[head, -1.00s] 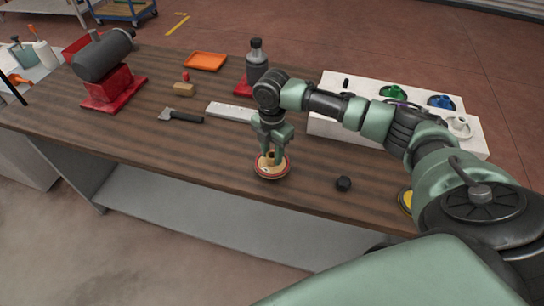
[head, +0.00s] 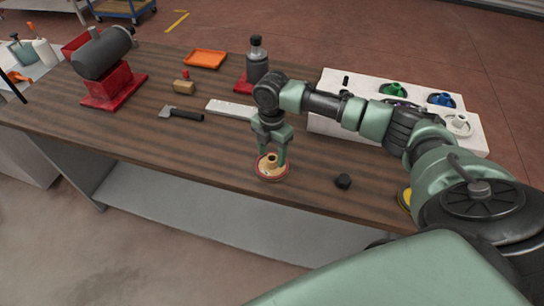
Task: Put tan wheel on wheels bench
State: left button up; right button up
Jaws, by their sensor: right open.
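The tan wheel (head: 270,169), a cup-like disc with a reddish rim and a raised hub, lies on the brown wooden bench (head: 225,165) near its front edge. My right gripper (head: 271,155) is just above and around the wheel's hub, its fingers open and pointing down. A gap shows between the fingers and the hub. My left gripper is not in the picture.
A white block (head: 330,127) with green, blue and white wheels stands at the back right. A black nut-like piece (head: 343,181) lies right of the tan wheel. A yellow wheel (head: 404,197) is partly hidden by my arm. A grey bottle (head: 257,62), orange tray (head: 205,59) and scraper (head: 182,114) are farther back.

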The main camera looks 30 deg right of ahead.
notch_tip(320, 180, up, 10)
jog(key=b, duration=0.2)
jog(key=shift+r+b, duration=0.25)
jog(key=shift+b, duration=0.05)
